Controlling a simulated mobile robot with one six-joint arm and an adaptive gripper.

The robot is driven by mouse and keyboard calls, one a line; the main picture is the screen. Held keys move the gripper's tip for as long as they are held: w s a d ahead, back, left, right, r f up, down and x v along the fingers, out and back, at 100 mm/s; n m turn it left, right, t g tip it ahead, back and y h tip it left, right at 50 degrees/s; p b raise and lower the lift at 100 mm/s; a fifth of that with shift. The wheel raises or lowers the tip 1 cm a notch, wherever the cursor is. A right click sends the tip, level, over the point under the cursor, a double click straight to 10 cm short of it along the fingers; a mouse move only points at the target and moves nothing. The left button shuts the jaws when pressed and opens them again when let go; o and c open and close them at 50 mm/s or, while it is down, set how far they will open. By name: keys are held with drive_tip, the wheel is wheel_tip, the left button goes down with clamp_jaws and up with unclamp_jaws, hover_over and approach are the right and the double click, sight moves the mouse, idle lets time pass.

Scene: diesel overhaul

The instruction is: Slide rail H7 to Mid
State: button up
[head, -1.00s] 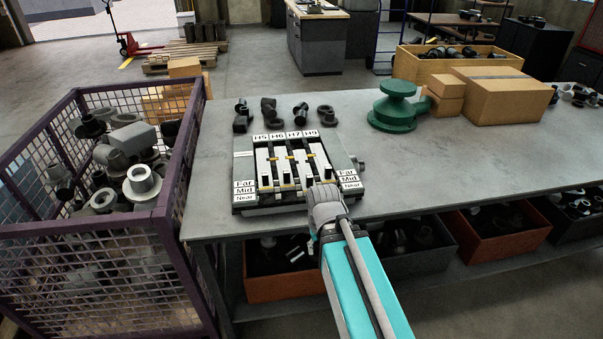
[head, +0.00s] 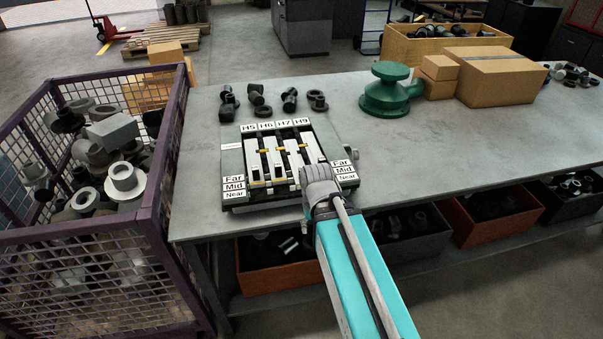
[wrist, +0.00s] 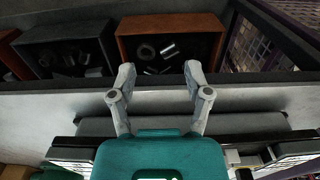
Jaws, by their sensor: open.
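The rail fixture (head: 236,208) sits on the workbench, with white slide rails under plates marked H5, H6, H7 and H9. Side plates read Far, Mid and Near. The H7 rail (head: 293,153) is the third from the left, under the H7 plate (head: 283,124). Its near end is close to my gripper and partly hidden, so I cannot tell its stop. In the head view my gripper covers the fixture's near right part, and its fingertips are hidden. In the wrist view my gripper (wrist: 159,70) is open with nothing between its fingers.
Several dark pipe fittings (head: 257,97) lie behind the fixture. A green valve-like part (head: 388,97) and cardboard boxes (head: 498,75) stand to the right. A purple mesh crate (head: 165,150) stands left of the bench (head: 440,140).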

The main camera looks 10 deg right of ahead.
wheel_tip(320, 180, up, 20)
drive_tip(key=p, duration=2)
hover_over(302, 168)
drive_tip(key=shift+f+b, duration=0.25)
drive_tip(key=shift+b, duration=0.05)
wheel_tip(302, 168, down, 13)
drive_tip(key=b, duration=1.3)
drive_tip(key=shift+f, duration=0.2)
clamp_jaws()
